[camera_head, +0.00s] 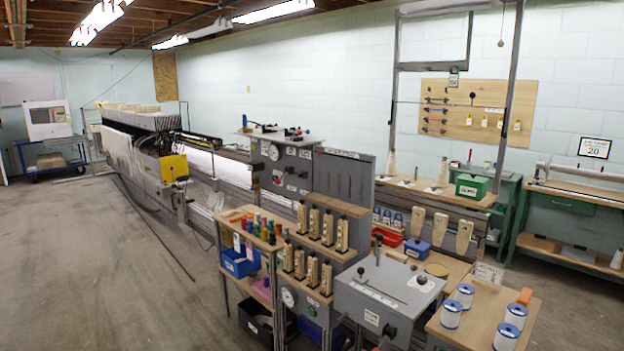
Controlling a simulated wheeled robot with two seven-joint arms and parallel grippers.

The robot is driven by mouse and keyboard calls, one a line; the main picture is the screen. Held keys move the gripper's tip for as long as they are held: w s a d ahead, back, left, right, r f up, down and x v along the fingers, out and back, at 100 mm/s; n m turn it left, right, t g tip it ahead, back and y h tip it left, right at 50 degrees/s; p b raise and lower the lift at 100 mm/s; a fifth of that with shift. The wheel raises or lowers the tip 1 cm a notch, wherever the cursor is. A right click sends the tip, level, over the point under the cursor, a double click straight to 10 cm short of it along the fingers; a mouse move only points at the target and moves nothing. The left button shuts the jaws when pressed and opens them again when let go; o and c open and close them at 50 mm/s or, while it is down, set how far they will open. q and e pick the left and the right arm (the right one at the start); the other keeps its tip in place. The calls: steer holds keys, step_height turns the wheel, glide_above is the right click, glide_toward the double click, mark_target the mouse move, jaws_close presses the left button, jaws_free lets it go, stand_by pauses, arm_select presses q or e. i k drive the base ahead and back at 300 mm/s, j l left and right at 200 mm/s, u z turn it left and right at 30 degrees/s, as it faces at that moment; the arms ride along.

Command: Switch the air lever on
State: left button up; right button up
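I cannot tell for certain which control is the air lever. A grey control cabinet (286,165) with a round gauge stands at the middle of the view, and small dark, red and blue fittings (292,133) sit on its top. Nearer, a grey box (388,290) has an upright black-knobbed lever (378,248) and a slot on its top. A second round gauge (287,298) is on the panel left of that box. Neither of my grippers is in view.
A wooden shelf unit (240,213) with colored spools and a blue bin (240,262) stands left of the grey box. White spools (451,314) stand on a wooden top at right. A long machine (140,150) runs back left. The left floor (90,270) is open.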

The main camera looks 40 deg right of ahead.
mark_target(278, 181)
steer(key=i+l+z, duration=0.35)
steer(key=i+l, duration=0.15)
steer(key=l, duration=0.25)
steer(key=i+l+z, duration=0.35)
steer(key=i+l, duration=0.25)
